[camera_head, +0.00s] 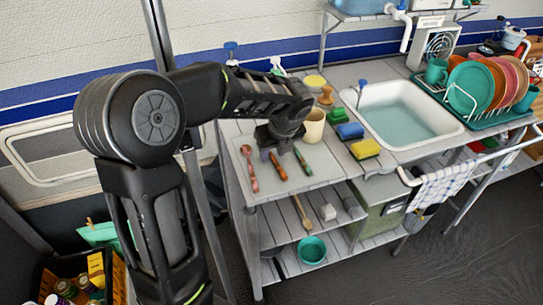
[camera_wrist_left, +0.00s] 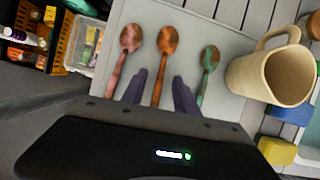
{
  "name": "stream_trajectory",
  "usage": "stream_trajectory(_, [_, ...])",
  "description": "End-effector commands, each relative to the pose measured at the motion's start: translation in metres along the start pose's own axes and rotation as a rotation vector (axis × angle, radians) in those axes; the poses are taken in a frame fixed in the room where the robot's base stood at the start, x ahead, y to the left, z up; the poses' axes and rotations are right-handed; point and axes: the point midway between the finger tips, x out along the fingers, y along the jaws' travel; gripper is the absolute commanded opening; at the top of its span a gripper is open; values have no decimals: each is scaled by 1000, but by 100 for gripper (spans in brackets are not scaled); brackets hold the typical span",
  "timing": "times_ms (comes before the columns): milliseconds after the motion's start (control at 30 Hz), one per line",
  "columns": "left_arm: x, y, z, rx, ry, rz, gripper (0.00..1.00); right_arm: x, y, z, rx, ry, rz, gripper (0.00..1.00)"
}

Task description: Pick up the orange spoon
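The orange spoon (camera_wrist_left: 166,43) lies between two other spoons on a pale mat (camera_head: 318,163), its bowl pointing away from my wrist. Its handle passes between the two dark fingers of my left gripper (camera_wrist_left: 160,88), which are apart. I cannot tell whether the fingers are above it or level with it. In the head view part of the orange spoon (camera_head: 278,167) shows below my left gripper (camera_head: 276,147). A pinkish-red spoon (camera_wrist_left: 130,38) lies to its left and a green spoon (camera_wrist_left: 210,57) to its right. My right gripper is not in view.
A beige mug (camera_head: 314,125) stands close to the right of the spoons. Sponges (camera_head: 364,149), a sink (camera_head: 402,113) and a dish rack (camera_head: 488,118) lie further right. A crate of goods (camera_head: 73,287) is at the lower left. Shelves with a bowl (camera_head: 312,250) are below the counter.

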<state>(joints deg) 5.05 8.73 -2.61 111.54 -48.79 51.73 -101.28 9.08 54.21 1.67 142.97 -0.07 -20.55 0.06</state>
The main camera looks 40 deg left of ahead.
Motion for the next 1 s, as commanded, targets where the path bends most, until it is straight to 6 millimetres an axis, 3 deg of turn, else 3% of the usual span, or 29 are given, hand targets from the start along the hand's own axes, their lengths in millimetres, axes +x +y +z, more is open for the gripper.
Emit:
stream_trajectory(533, [-1,0,0,-1,0,0,35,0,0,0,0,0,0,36])
stream_trajectory(1000, [-1,0,0,-1,0,0,0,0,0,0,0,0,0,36])
